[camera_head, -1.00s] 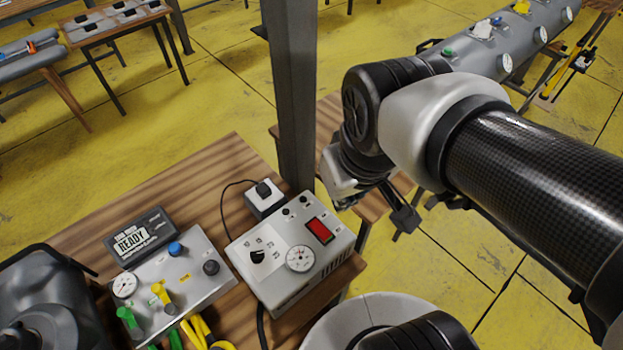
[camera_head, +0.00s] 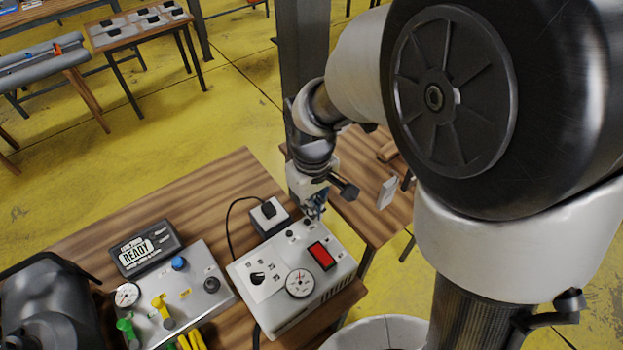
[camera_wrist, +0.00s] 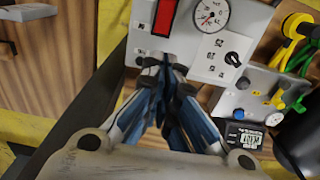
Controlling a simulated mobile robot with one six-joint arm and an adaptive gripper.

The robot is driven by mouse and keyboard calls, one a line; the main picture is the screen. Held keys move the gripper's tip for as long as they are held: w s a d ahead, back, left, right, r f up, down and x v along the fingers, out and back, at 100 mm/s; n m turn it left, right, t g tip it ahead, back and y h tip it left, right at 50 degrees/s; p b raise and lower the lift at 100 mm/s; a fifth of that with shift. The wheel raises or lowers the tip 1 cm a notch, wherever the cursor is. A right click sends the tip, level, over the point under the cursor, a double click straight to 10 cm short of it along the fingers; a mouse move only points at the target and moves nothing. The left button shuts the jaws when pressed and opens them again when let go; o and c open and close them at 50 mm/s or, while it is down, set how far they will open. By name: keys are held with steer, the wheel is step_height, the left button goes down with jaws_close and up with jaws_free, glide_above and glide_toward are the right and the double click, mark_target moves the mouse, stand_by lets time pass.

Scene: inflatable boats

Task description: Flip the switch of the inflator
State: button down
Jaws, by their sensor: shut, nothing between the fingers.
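The inflator is a light grey box (camera_head: 265,285) on the wooden table, with a round gauge (camera_head: 299,283), a black knob (camera_head: 257,279) and a large red rocker switch (camera_head: 322,256). In the wrist view the red switch (camera_wrist: 166,16) lies just beyond the fingertips, beside the gauge (camera_wrist: 211,14). My gripper (camera_head: 317,214) is shut and empty, over the box's far edge by small black round fittings. In the wrist view my gripper (camera_wrist: 163,66) points at that edge and partly hides the fittings. I cannot tell whether the fingertips touch the panel.
Left of the inflator stand a second panel (camera_head: 205,300) with coloured valves and a black READY display (camera_head: 146,248). A small white socket box (camera_head: 269,217) with a black plug sits close behind the inflator. A dark post (camera_head: 303,60) rises just behind my gripper.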

steer(key=b, duration=0.4)
glide_toward(312, 246)
step_height(312, 246, down, 5)
steer(key=shift+w+f, duration=0.1)
steer(key=shift+f, duration=0.1)
stand_by(0.3)
steer(key=shift+w+a+f+g, duration=0.15)
steer(key=shift+f+g, duration=0.15)
steer(key=shift+f, duration=0.15)
steer(key=shift+r, duration=0.15)
steer(key=shift+r+p, duration=0.75)
steer(key=shift+p, duration=0.05)
